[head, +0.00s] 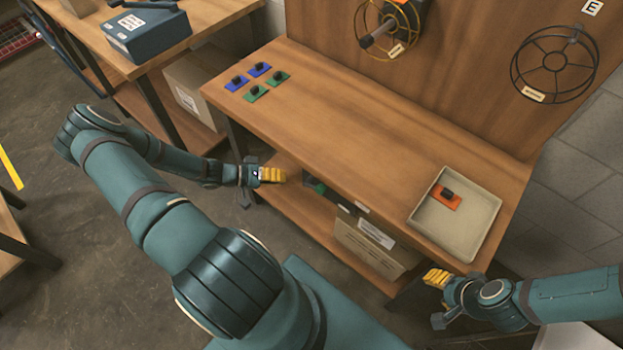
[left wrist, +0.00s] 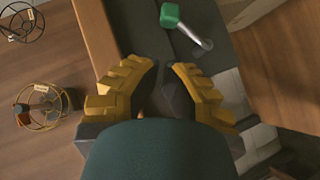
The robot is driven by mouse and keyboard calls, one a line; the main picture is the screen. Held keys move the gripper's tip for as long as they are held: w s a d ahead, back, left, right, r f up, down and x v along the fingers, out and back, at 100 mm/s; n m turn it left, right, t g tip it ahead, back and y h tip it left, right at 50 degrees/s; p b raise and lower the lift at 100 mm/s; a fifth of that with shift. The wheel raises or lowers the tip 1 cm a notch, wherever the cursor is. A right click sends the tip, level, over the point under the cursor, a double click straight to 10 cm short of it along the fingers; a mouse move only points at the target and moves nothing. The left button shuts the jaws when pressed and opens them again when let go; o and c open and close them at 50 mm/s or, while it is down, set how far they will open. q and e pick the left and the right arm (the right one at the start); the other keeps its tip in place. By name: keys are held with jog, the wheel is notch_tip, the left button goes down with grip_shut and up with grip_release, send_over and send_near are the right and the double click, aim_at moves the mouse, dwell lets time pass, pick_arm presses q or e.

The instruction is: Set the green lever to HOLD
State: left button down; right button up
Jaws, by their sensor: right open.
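The green lever shows in the left wrist view as a green knob (left wrist: 170,15) on a bright metal rod, ahead of my fingers. In the head view a small green part (head: 315,186) shows under the bench's front edge, right of my left gripper. My left gripper (head: 272,175) is beside the bench front, apart from the lever. In the left wrist view its fingertips (left wrist: 165,66) have a narrow gap with nothing between them. My right gripper (head: 437,278) is open and empty below the bench's right front corner. The lever's markings, including HOLD, cannot be read.
The wooden bench (head: 340,130) holds several blue and green plates with black knobs at its left end. A beige tray (head: 467,250) with an orange plate (head: 447,197) is at the right. The bench top's middle is clear.

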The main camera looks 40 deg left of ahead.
aim_at(312, 187)
dwell(0.3)
pick_arm(q)
jog(key=x, duration=1)
jog(key=shift+b, duration=0.35)
pick_arm(e)
jog(key=shift+s+f, duration=0.1)
jog(key=shift+f, duration=0.3)
jog(key=shift+r, duration=0.1)
